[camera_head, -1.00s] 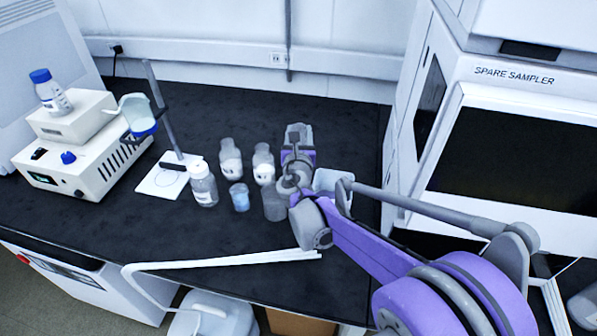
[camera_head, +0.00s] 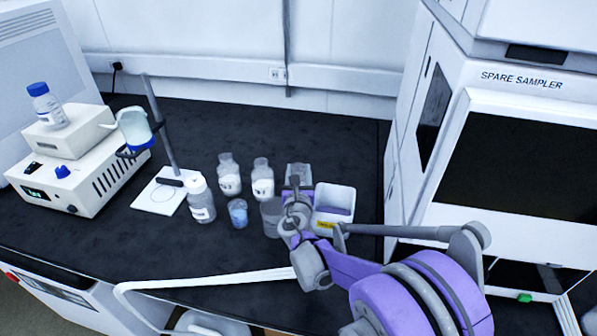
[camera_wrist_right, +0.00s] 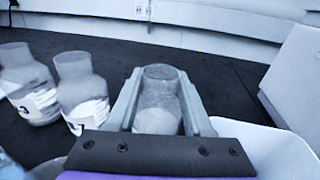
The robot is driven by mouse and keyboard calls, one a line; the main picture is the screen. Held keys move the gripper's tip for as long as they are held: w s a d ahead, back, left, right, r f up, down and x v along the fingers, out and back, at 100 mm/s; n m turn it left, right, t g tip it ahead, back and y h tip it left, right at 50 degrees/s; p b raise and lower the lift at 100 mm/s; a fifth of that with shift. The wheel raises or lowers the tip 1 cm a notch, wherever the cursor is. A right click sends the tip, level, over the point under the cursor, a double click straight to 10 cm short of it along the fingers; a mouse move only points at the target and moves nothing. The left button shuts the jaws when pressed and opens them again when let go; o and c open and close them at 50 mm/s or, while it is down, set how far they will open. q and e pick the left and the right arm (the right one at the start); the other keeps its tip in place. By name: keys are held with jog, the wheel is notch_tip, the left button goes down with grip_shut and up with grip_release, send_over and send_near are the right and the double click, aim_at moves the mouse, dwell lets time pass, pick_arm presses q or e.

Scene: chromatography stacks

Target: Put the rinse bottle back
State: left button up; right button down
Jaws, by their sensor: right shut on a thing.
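My right gripper (camera_head: 297,190) is shut on a clear, open-topped glass vessel (camera_head: 298,172) with pale grey contents. It stands upright between the fingers in the right wrist view (camera_wrist_right: 159,100). I cannot tell whether it touches the bench or whether it is the rinse bottle, as no label shows. Left of it stand two clear labelled bottles, one nearer (camera_head: 262,181) and one farther left (camera_head: 229,177); both show in the right wrist view. A white-capped labelled bottle (camera_head: 201,202) stands by the stand's white base. My left gripper is out of view.
A grey beaker (camera_head: 271,217) stands close beside my right gripper, with a small blue beaker (camera_head: 238,215) to its left. A white open tray (camera_head: 335,194) is just right of the gripper. A stirrer unit (camera_head: 75,180) stands far left. The bench behind the bottles is clear.

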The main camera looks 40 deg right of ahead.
jog(key=shift+c, duration=1.5)
grip_release()
jog(key=shift+r, duration=0.1)
jog(key=p+v, duration=0.1)
jog(key=v, duration=1.1)
